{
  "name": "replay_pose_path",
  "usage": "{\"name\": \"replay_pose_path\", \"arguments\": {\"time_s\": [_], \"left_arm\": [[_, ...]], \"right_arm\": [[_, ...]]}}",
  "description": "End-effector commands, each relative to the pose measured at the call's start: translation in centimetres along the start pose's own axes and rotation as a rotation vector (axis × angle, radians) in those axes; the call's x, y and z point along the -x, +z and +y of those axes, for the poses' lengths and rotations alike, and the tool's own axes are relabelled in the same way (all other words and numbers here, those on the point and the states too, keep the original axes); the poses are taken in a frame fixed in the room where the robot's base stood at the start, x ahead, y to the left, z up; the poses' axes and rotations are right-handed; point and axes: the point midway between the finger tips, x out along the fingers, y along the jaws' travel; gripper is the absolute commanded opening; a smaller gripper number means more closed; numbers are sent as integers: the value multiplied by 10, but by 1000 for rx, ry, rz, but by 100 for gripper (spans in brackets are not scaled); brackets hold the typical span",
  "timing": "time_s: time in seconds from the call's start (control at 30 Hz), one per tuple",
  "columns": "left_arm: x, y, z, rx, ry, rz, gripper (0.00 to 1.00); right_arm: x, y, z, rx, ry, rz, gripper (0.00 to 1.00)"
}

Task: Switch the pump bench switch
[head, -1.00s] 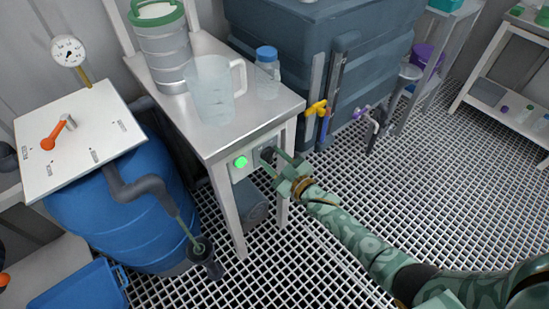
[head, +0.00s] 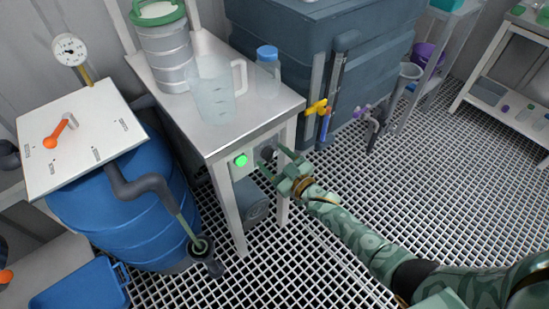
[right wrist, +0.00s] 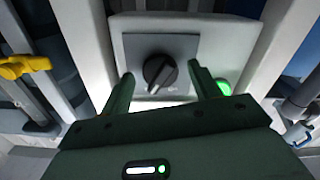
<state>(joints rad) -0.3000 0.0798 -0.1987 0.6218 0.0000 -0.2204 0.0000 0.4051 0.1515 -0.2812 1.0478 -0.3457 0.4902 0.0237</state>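The pump bench switch is a black rotary knob (right wrist: 160,72) on a dark grey square plate (right wrist: 182,47). In the head view the knob (head: 267,153) sits on the front panel of the steel bench, right of a lit green light (head: 241,160). The knob's grip bar stands slanted. My right gripper (right wrist: 161,80) is open, its two fingers on either side of the knob, with gaps visible in the right wrist view. In the head view my right gripper (head: 272,161) points at the panel. My left gripper is not in view.
A clear jug (head: 213,90), a blue-capped bottle (head: 268,70) and a green-lidded canister (head: 162,45) stand on the bench (head: 240,118). A yellow-handled valve (head: 316,107) is just right of the bench. A blue barrel (head: 120,215) stands left. The grated floor (head: 440,190) is open at right.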

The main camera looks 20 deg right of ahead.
Motion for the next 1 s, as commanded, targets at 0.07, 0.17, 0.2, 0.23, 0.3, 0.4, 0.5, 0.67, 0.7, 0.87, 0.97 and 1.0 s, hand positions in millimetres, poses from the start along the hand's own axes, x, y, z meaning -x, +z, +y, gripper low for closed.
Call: {"name": "replay_pose_path", "arguments": {"time_s": [0.07, 0.17, 0.2, 0.23, 0.3, 0.4, 0.5, 0.67, 0.7, 0.87, 0.97, 1.0], "left_arm": [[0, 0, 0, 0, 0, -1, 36], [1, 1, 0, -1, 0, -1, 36], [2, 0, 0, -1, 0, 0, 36], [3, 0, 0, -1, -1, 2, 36], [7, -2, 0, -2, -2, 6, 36], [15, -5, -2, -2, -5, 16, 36], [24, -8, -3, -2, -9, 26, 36], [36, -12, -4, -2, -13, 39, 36], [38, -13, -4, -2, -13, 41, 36], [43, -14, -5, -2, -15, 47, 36], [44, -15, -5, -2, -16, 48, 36], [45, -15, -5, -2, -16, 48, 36]], "right_arm": [[0, -1, 0, 1, 0, 1, 62], [1, -1, 0, 1, 0, 2, 62], [3, -2, 0, 1, 0, 2, 62], [5, -2, 0, 1, 0, 1, 62], [14, -3, 1, 1, 0, 2, 62], [36, -5, 1, 1, 0, 2, 62], [64, -6, 2, 2, 1, 2, 62], [108, -4, 1, 1, 0, 1, 62], [117, -4, 1, 1, 0, 1, 62], [147, -2, 1, 1, 1, 0, 62], [158, -1, 0, 1, 1, 0, 62], [160, 0, 0, 1, 0, 0, 62]]}}
